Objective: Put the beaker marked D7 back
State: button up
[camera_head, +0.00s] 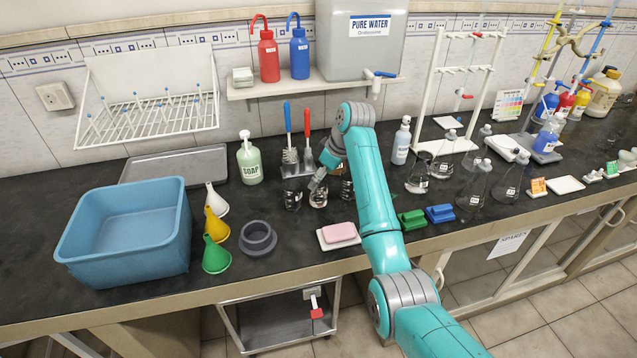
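A few small glass beakers with white labels stand in the middle of the bench, in front of the bottle brushes. One beaker (292,201) is on the left, one beaker (318,198) is in the middle, and one beaker (346,189) is on the right, partly behind my arm. The labels are too small to read, so I cannot tell which is marked D7. My gripper (317,183) is at the top of the middle beaker. Whether its fingers are open or closed on the rim is too small to tell.
A pink sponge on a white dish (326,244) lies in front of the beakers. A grey ring (258,238), funnels (216,257) and a blue basin (130,262) are to the left. Flasks (418,184) stand right of my arm. A soap bottle (249,164) and flat tray (175,166) are behind.

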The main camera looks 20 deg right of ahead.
jog(key=v, duration=0.8)
jog(key=shift+r, duration=0.4)
jog(key=shift+s+d+f, duration=0.1)
